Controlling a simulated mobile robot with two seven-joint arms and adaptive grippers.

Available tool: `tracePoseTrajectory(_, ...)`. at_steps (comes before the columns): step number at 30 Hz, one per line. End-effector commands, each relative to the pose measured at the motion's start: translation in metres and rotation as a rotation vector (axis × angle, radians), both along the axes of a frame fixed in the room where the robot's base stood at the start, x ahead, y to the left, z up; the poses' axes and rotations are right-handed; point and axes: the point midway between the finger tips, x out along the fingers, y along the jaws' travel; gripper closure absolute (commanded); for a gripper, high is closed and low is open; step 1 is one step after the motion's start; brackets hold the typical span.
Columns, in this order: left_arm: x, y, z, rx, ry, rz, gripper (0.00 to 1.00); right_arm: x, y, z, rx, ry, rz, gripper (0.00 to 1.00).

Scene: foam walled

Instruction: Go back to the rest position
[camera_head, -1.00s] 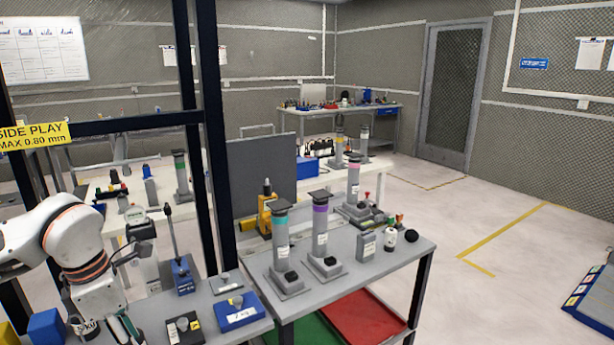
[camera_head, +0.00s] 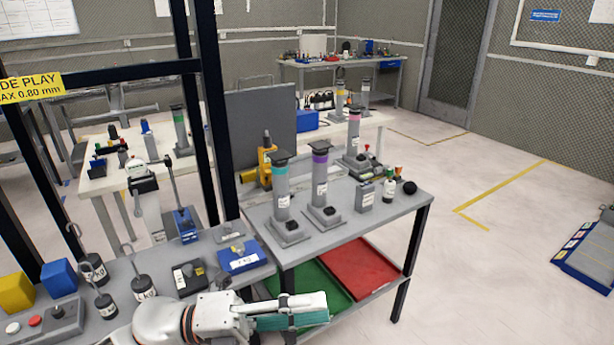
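My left arm (camera_head: 165,322) comes in along the bottom edge, left of centre, and points right. Its gripper (camera_head: 312,308) is near the front of the grey table, above the lower shelf. A pale finger shows along its top, with a teal area (camera_head: 290,322) below it. I cannot tell whether the teal area is something held or part of the gripper, nor whether the fingers are open. My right gripper is not in view.
The grey table (camera_head: 385,214) carries several grey column stands, a bottle (camera_head: 388,190) and small parts. Below are a green tray (camera_head: 312,280) and a red tray (camera_head: 358,265). Weights and a blue block (camera_head: 58,278) stand at left. A dark post (camera_head: 212,110) rises nearby.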

Motion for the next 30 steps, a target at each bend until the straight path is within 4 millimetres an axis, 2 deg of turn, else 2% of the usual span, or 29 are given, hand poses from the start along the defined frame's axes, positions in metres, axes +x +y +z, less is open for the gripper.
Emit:
tracePoseTrajectory(4,0.034,0.016,-0.007,-0.223,0.303,0.217,0.65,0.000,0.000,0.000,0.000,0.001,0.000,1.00)
tracePoseTrajectory(7,0.057,0.040,-0.032,-0.347,0.520,0.374,0.65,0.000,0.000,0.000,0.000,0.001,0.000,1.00)
tracePoseTrajectory(11,0.075,0.081,-0.091,-0.478,0.820,0.590,0.65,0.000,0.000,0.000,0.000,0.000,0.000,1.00)
tracePoseTrajectory(13,0.074,0.106,-0.133,-0.536,0.985,0.710,0.65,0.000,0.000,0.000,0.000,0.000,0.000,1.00)
tracePoseTrajectory(17,0.052,0.145,-0.211,-0.612,1.265,0.903,0.65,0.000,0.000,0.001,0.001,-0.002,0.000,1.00)
tracePoseTrajectory(18,0.041,0.156,-0.234,-0.628,1.343,0.960,0.65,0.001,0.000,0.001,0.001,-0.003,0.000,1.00)
tracePoseTrajectory(21,0.009,0.177,-0.285,-0.661,1.520,1.080,0.65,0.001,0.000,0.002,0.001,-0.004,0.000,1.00)
tracePoseTrajectory(25,-0.032,0.194,-0.332,-0.684,1.690,1.196,0.65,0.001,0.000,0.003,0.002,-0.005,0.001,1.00)
tracePoseTrajectory(27,-0.049,0.200,-0.347,-0.690,1.750,1.236,0.65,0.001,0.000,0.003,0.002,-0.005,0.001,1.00)
tracePoseTrajectory(30,-0.063,0.204,-0.360,-0.697,1.801,1.269,0.65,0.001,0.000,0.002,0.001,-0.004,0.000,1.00)
